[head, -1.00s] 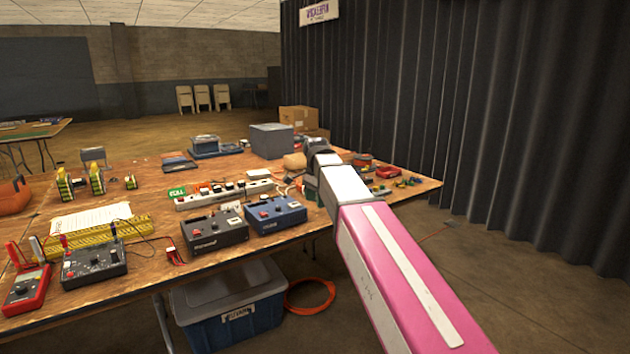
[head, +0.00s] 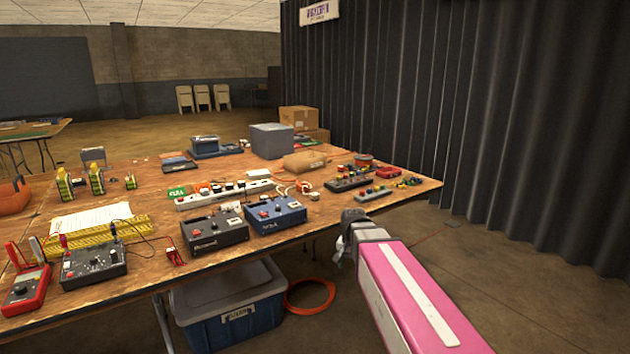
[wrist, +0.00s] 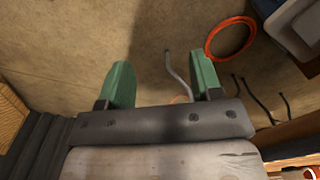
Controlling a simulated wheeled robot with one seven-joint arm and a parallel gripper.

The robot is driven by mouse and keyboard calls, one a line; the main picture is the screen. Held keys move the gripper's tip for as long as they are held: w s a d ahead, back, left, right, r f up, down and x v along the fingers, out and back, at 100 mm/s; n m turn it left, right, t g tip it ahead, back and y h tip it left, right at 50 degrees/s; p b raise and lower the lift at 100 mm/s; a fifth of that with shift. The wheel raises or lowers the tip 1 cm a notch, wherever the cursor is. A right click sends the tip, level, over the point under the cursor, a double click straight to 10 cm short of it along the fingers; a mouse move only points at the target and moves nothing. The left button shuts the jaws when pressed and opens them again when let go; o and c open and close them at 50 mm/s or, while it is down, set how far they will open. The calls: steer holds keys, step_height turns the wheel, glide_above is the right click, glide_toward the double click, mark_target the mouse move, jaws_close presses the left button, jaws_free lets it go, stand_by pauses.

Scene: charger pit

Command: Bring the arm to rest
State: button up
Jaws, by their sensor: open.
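My arm (head: 410,293) reaches in from the lower right of the head view, a pink link with a white stripe and a grey joint at its far end. That joint is in front of the table's near right edge. My gripper is hidden in the head view. In the wrist view my gripper (wrist: 160,82) shows two green fingers set wide apart.
The wooden table (head: 140,200) carries chargers, a power strip (head: 225,195), a multimeter (head: 27,287) and a brown bundle (head: 304,162). A blue lidded bin (head: 230,305) and an orange cable coil (head: 309,296) are below.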

steer(key=s+d+f+n, duration=0.4)
steer(key=s+d+f, duration=0.2)
steer(key=s+f, duration=0.3)
steer(key=shift+s+d+f, duration=0.2)
steer(key=shift+s+f, duration=0.2)
steer(key=shift+f, duration=0.25)
